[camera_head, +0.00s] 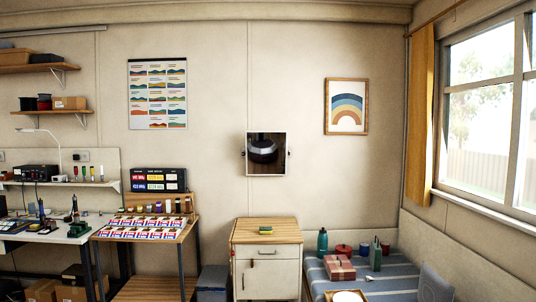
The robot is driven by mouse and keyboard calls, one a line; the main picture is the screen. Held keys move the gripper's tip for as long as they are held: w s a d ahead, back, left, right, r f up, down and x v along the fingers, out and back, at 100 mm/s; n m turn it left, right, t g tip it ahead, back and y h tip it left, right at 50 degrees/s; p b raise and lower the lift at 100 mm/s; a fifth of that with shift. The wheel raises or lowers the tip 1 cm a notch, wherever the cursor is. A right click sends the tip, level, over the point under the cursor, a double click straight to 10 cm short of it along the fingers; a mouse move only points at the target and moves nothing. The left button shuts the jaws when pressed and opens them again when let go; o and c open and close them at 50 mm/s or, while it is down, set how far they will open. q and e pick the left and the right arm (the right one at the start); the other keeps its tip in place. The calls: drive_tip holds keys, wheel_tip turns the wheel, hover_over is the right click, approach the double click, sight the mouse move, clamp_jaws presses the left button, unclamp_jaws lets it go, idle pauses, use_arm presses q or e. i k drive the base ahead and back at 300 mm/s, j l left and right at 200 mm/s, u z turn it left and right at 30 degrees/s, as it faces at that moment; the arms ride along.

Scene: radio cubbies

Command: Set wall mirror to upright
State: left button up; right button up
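The wall mirror (266,169) is a small, near-square panel with a thin pale frame, mounted at the middle of the back wall. Small dark pivot fittings show at its left and right edges. Its glass reflects a dark, rounded shape against brown. Its sides look nearly vertical in the picture; how far it tips forward or back I cannot tell from here. Neither of my grippers is in view, and nothing is touching the mirror.
A wood-topped cabinet (267,267) stands below the mirror with a small green item on top. A workbench (155,234) with cards is at left. A striped bed or bench (385,286) with a gift box, bottle and cups is at right. The wall around the mirror is clear.

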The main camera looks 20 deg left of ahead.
sight(267, 150)
drive_tip(key=i+j+u, duration=0.3)
drive_tip(key=i, duration=0.25)
drive_tip(key=i+j+u, duration=0.3)
drive_tip(key=i, duration=0.3)
drive_tip(key=i+u, duration=0.3)
drive_tip(key=i, duration=0.3)
